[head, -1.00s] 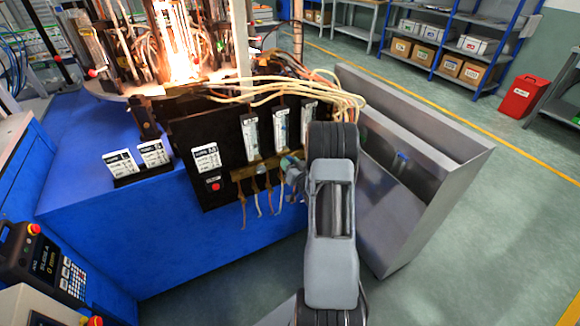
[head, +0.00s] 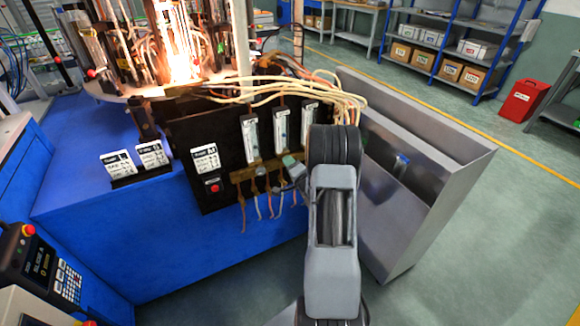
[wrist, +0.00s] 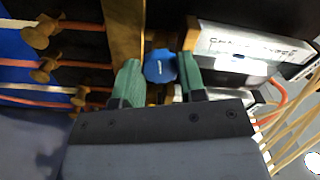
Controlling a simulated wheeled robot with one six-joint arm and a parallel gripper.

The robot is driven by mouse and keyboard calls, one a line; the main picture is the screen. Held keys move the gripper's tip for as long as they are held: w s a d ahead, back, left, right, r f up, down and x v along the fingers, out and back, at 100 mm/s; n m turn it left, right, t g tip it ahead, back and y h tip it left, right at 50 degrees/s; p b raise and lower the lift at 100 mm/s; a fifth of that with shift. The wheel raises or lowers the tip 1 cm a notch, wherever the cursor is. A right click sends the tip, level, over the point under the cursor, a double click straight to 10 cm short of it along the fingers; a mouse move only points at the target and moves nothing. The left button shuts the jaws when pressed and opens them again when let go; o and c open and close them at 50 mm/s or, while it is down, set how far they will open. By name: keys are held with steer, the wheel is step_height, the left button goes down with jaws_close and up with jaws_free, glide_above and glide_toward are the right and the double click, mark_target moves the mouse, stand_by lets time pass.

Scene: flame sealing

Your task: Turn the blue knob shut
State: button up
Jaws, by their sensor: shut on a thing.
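The blue knob (wrist: 160,66) shows in the wrist view, round and between my two green finger pads. My gripper (wrist: 159,74) is shut on it, with a pad against each side. In the head view my gripper (head: 292,168) reaches the brass manifold (head: 243,176) below the flow tubes, at its right end. My gripper and arm hide the blue knob in that view. A light mark shows on the knob's face in the wrist view.
Flow tubes (head: 280,131) stand on the black panel (head: 183,137) above the manifold. Pale hoses (head: 300,92) arch over it. Flames (head: 182,62) burn on the machine behind. A grey metal bin (head: 440,200) stands close to the right of my arm.

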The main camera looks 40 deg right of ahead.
steer(key=m, duration=0.5)
steer(key=shift+r, duration=0.1)
steer(key=shift+m, duration=0.4)
stand_by(0.3)
steer(key=o, duration=0.9)
steer(key=s, duration=0.4)
steer(key=s+a, duration=0.1)
steer(key=s, duration=0.8)
steer(key=shift+s+a+p, duration=0.3)
steer(key=shift+a+p, duration=0.1)
